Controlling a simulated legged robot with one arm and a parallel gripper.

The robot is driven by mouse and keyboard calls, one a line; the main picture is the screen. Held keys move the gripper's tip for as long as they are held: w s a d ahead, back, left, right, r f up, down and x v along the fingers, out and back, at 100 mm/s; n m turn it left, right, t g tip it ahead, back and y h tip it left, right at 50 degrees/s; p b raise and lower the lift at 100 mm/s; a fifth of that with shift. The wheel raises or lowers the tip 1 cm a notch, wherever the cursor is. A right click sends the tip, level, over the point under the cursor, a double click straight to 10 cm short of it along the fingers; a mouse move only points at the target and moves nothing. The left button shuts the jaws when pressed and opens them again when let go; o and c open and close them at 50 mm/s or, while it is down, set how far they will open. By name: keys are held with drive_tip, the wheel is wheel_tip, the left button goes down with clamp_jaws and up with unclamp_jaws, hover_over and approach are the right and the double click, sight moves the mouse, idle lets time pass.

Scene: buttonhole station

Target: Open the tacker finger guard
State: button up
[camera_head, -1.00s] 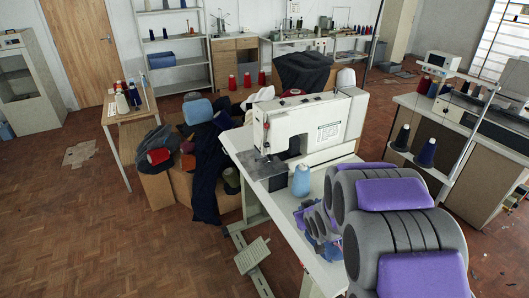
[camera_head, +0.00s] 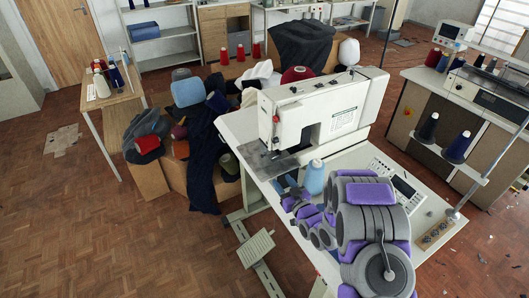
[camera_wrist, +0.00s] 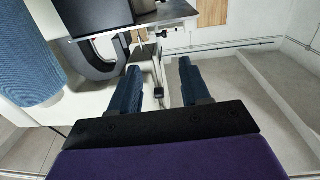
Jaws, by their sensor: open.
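The tacker, a white sewing machine (camera_head: 335,115), stands on a pale worktable in the head view, with a dark metal plate (camera_head: 266,158) below its head. I cannot pick out the finger guard for certain. In the wrist view (camera_wrist: 158,85), my gripper's two blue ribbed fingers are apart with nothing between them. Beyond their tips are a thin metal needle-like part and dark machine parts (camera_wrist: 160,14). In the head view my gripper (camera_head: 286,192) is above the table's near left part, in front of the machine head, and partly hidden by my arm.
A light blue thread cone (camera_head: 314,178) stands close to my arm and fills the left of the wrist view (camera_wrist: 28,60). A control panel (camera_head: 402,188) is right of my arm. A foot pedal (camera_head: 254,246) is on the floor. Dark cloth (camera_head: 208,160) hangs over boxes behind.

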sight(263, 162)
drive_tip(key=b+x, duration=0.3)
drive_tip(key=x, duration=1.4)
drive_tip(key=shift+a, duration=0.25)
drive_tip(key=shift+s, duration=0.1)
clamp_jaws()
